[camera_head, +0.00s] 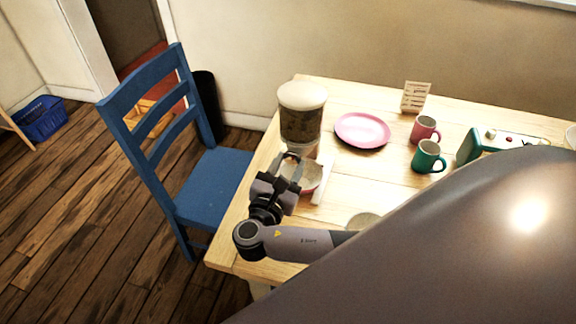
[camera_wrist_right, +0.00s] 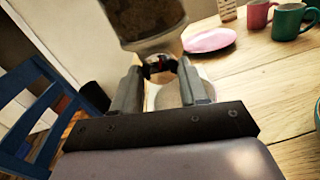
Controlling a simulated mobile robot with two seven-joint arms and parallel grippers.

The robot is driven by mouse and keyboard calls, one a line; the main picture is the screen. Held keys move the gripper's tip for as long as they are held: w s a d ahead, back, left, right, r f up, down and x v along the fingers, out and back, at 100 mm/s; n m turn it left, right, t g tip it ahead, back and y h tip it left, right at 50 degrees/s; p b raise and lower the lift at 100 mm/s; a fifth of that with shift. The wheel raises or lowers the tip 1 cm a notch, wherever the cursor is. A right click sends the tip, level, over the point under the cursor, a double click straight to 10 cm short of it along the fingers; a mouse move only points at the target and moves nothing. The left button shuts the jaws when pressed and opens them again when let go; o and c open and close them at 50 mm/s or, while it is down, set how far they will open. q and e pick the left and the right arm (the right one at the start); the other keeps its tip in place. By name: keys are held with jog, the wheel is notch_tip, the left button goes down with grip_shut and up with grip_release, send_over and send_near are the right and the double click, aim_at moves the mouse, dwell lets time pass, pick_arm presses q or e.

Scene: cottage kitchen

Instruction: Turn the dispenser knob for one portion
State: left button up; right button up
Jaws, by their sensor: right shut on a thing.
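The dispenser (camera_head: 301,117) stands on the table's left side, with a pale lid and a dark-filled clear body. Its lower part also shows in the right wrist view (camera_wrist_right: 150,22). My right gripper (camera_head: 290,162) is at the front of the dispenser's base. In the right wrist view its fingers (camera_wrist_right: 160,72) are shut on the small dark knob (camera_wrist_right: 158,66) below the body. A bowl (camera_head: 311,180) sits under the outlet, partly hidden by my gripper. My left gripper is not in view.
A pink plate (camera_head: 362,131), a pink mug (camera_head: 424,129), a green mug (camera_head: 428,157) and a card (camera_head: 415,97) stand right of the dispenser. A blue chair (camera_head: 208,188) is left of the table (camera_head: 345,90). My own arm covers the lower right.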

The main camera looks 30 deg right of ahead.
jog(key=m, duration=0.4)
jog(key=shift+a+f+m+b, duration=0.1)
jog(key=shift+m+b, duration=0.2)
jog(key=m+b, duration=0.2)
jog(key=m, duration=0.2)
jog(key=shift+f+m, duration=0.1)
jog(key=shift+m, duration=0.2)
jog(key=m+b, duration=0.3)
jog(key=m, duration=0.1)
jog(key=shift+f+m, duration=0.1)
jog(key=shift+m, duration=0.2)
jog(key=m+b, duration=0.4)
jog(key=shift+m+b, duration=0.6)
jog(key=shift+r+m, duration=0.25)
jog(key=shift+m, duration=0.05)
